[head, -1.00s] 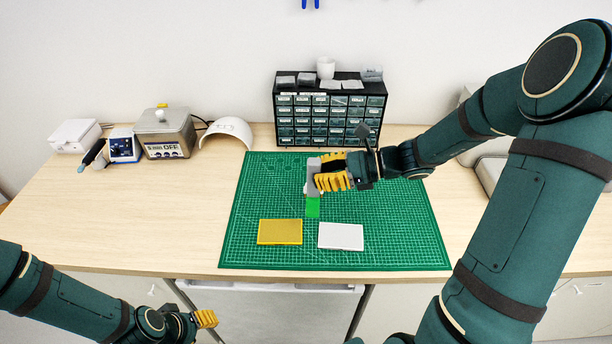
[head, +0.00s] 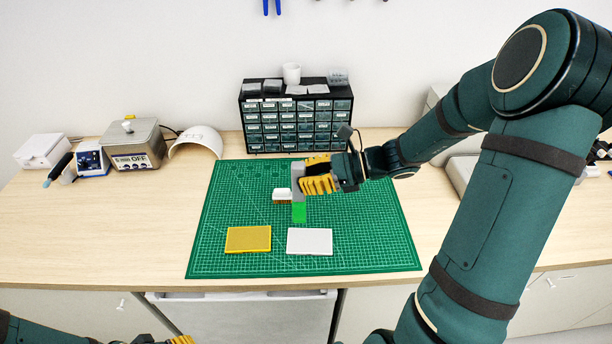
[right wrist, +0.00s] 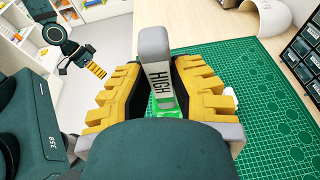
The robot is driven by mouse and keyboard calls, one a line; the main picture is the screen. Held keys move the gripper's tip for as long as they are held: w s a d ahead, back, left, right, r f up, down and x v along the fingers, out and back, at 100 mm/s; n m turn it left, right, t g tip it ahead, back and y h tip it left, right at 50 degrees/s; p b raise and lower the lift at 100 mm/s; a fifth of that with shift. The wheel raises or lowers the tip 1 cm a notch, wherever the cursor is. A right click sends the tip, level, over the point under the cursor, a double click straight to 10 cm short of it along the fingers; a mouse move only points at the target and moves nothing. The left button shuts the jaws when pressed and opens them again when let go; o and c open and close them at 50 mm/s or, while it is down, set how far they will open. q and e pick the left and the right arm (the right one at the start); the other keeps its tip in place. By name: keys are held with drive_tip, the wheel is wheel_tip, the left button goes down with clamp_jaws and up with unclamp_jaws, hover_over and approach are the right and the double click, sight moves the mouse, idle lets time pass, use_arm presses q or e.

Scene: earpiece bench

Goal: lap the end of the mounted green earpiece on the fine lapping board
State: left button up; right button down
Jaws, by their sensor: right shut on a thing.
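My right gripper (head: 306,182) is shut on a grey holder (head: 298,178), which reads "HIGH" in the right wrist view (right wrist: 158,75). A bright green piece (head: 299,212) shows at the holder's lower end, apparently the mounted earpiece; its end is hard to make out. It appears above the mat, behind the left part of a pale grey-white board (head: 322,242). A yellow board (head: 248,239) lies to the left. I cannot tell which board is the fine one. My left gripper (head: 181,340) is cut off at the bottom edge; it also shows in the right wrist view (right wrist: 96,70).
A green cutting mat (head: 380,245) lies under both boards. A small white and brown object (head: 282,195) stands just left of the holder. A drawer cabinet (head: 295,122) stands behind the mat. The mat's right side is clear.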

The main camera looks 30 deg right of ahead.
wheel_tip(320, 180, down, 9)
drive_tip(key=b, duration=0.6)
idle(0.4)
drive_tip(key=shift+f+b, duration=0.4)
drive_tip(key=shift+f, duration=0.1)
idle(0.9)
drive_tip(key=shift+s+d, duration=0.1)
drive_tip(key=shift+d, duration=0.05)
drive_tip(key=shift+s+d+p, duration=0.5)
drive_tip(key=shift+s+d, duration=0.15)
drive_tip(key=shift+d, duration=0.15)
idle(1.0)
drive_tip(key=shift+w+a, duration=0.1)
